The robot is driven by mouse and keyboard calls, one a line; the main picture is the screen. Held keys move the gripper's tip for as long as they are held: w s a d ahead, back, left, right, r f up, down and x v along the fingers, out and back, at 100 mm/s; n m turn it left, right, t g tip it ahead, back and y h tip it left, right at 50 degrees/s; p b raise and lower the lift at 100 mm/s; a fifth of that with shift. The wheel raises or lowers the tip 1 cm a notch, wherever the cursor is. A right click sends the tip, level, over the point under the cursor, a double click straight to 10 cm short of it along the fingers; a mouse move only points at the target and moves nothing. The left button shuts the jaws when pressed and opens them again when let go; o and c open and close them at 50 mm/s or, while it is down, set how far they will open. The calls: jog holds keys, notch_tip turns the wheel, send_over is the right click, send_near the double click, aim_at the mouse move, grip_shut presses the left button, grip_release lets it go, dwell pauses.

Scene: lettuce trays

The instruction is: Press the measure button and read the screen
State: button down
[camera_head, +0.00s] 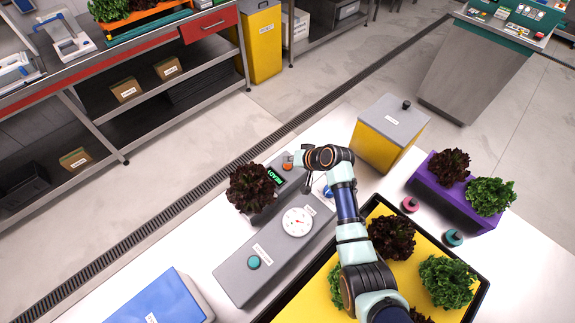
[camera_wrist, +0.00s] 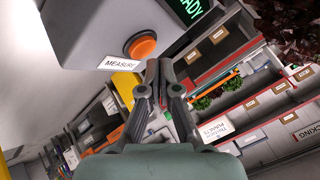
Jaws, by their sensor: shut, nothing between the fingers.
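The measuring device is a grey box (camera_wrist: 85,30) with an orange button (camera_wrist: 141,47) and a label reading MEASURE (camera_wrist: 119,63) beside it. Its small dark screen (camera_head: 275,176) shows green text that looks like READY in the head view; the end of that text also shows at the top of the wrist view. My gripper (camera_wrist: 158,64) is shut and empty, its tips close to the button in the wrist view. I cannot tell whether they touch it.
A grey unit with a dial (camera_head: 298,222) and teal button (camera_head: 253,262) lies in front. A yellow bin (camera_head: 387,135), purple tray (camera_head: 440,197) and yellow tray with lettuces (camera_head: 325,292) surround my arm.

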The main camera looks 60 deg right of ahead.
aim_at(289, 166)
jog(key=shift+f, duration=0.35)
jog(key=shift+f+b, duration=0.45)
jog(key=shift+b, duration=0.05)
dwell(0.4)
jog(key=shift+r, duration=0.1)
jog(key=shift+r+p, duration=0.8)
jog(key=shift+p, duration=0.05)
jog(key=shift+r, duration=0.1)
notch_tip(289, 166, up, 5)
jog(key=p, duration=0.4)
jog(key=shift+p, duration=0.3)
dwell(0.5)
